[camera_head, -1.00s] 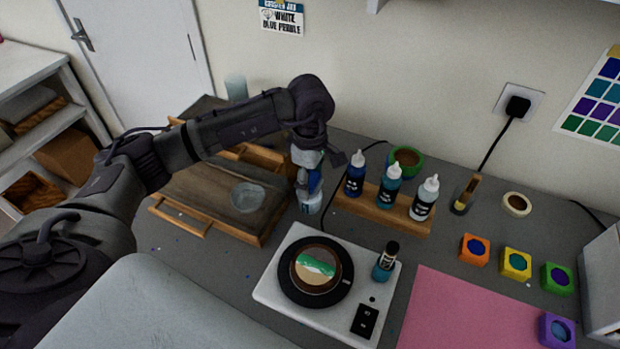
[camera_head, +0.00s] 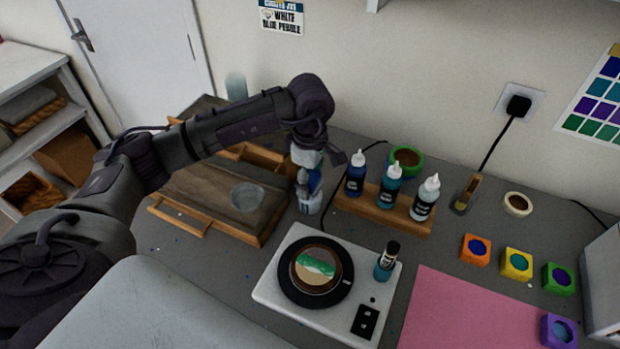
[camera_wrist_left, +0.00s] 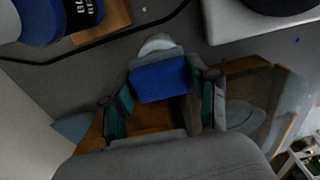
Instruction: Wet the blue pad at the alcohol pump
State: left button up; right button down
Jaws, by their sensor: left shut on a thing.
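My left gripper (camera_head: 309,180) points down between the wooden tray and the bottle rack. In the left wrist view its fingers (camera_wrist_left: 160,100) are shut on the blue pad (camera_wrist_left: 160,83). The white-and-clear alcohol pump (camera_head: 310,203) stands on the table right under the gripper. Its pale top (camera_wrist_left: 158,44) shows just past the pad in the left wrist view. The pad is at or just above the pump top; I cannot tell if they touch. The gripper hides the pump's upper part in the head view. My right gripper is not in view.
A wooden tray (camera_head: 256,238) with a clear cup (camera_head: 247,197) lies to the left. A rack (camera_head: 380,213) with three dropper bottles stands close on the right. A white turntable base (camera_head: 270,291) is in front, with a small teal bottle (camera_head: 386,261). A black cable runs behind.

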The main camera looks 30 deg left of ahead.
pick_arm(q)
jog(key=shift+f, duration=0.1)
jog(key=shift+r+p, duration=0.45)
jog(key=shift+r, duration=0.3)
jog(key=shift+r+p, duration=1.25)
jog(key=shift+r, duration=1.55)
